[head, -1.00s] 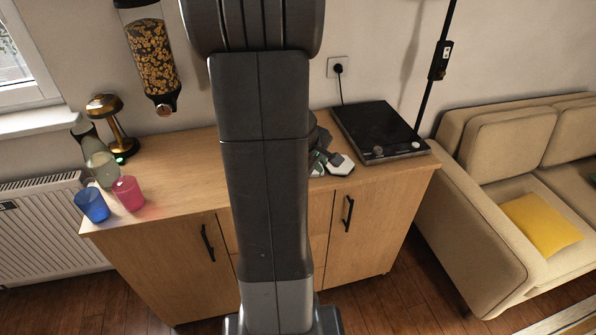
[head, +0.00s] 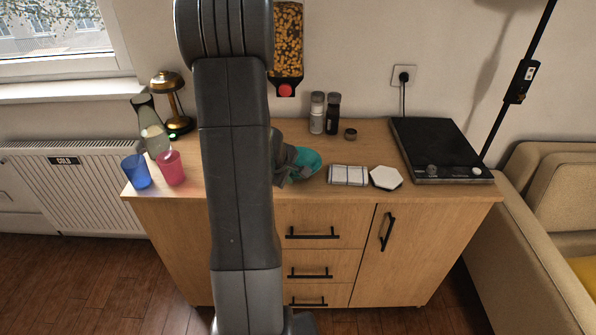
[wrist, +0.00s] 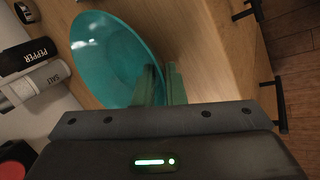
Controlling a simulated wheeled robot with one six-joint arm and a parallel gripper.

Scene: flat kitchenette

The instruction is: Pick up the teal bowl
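The teal bowl (head: 309,159) is at the middle of the wooden counter in the head view, partly hidden behind my gripper (head: 290,168). In the wrist view the bowl (wrist: 110,50) fills the upper left, its hollow side showing. My gripper's fingers (wrist: 163,84) are close together at the bowl's near rim. One finger lies over the inside and the other is just outside, with the rim wall between them. The gripper looks shut on the rim. Whether the bowl is lifted off the counter is not clear.
Salt and pepper shakers (head: 325,113) stand behind. A black hob (head: 440,150) is at right. Blue (head: 136,172) and pink (head: 171,168) cups, a carafe (head: 152,130) and a lamp (head: 172,100) are at left.

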